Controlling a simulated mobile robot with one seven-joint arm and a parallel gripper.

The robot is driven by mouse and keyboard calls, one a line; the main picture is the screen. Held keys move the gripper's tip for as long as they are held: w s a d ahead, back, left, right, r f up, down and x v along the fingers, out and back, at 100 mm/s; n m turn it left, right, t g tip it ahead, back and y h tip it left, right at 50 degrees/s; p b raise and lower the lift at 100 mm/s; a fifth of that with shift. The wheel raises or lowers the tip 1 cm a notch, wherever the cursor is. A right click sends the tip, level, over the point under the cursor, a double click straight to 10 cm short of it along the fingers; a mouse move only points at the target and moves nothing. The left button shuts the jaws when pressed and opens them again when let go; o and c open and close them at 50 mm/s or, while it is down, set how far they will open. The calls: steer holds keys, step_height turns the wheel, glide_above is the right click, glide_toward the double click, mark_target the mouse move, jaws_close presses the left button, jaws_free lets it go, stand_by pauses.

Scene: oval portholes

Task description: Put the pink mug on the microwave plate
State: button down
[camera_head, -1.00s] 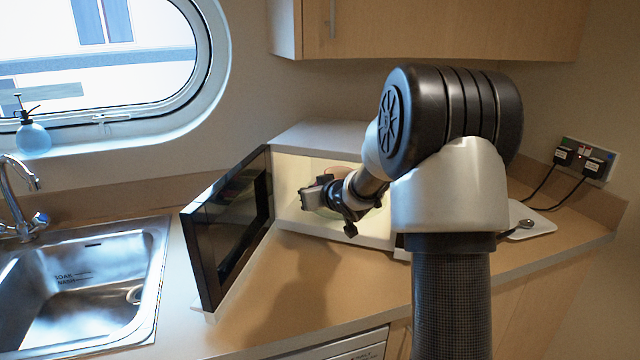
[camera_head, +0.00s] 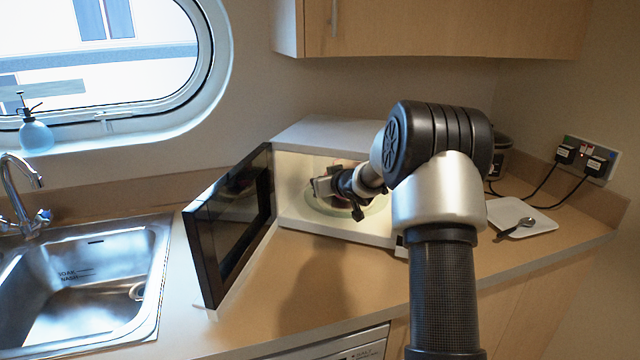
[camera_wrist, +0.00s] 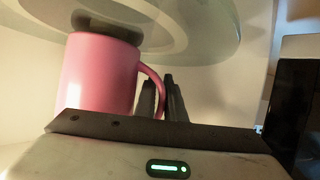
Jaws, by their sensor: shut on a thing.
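My gripper (camera_wrist: 165,98) is shut on the handle of the pink mug (camera_wrist: 97,75) in the wrist view. That view looks upside down, with the clear round microwave plate (camera_wrist: 200,45) at the top. The mug's base end is close to the plate, over a dark patch; I cannot tell whether they touch. In the head view my gripper (camera_head: 335,188) is inside the open microwave (camera_head: 325,135), above the plate (camera_head: 378,212). The mug is mostly hidden there behind my gripper and wrist.
The microwave door (camera_head: 228,225) stands open at the left of the opening. A sink (camera_head: 85,280) is farther left. A white tray (camera_head: 525,218) with a spoon (camera_head: 515,228) lies on the counter at the right. The counter in front of the microwave is clear.

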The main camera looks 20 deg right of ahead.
steer(key=shift+r, duration=0.1)
steer(key=c, duration=1.8)
jaws_free()
steer(key=shift+f, duration=0.2)
steer(key=shift+c, duration=0.2)
steer(key=shift+r, duration=0.3)
steer(key=p+v, duration=0.1)
steer(key=v, duration=1.1)
steer(key=shift+f+p, duration=0.15)
steer(key=shift+p, duration=0.15)
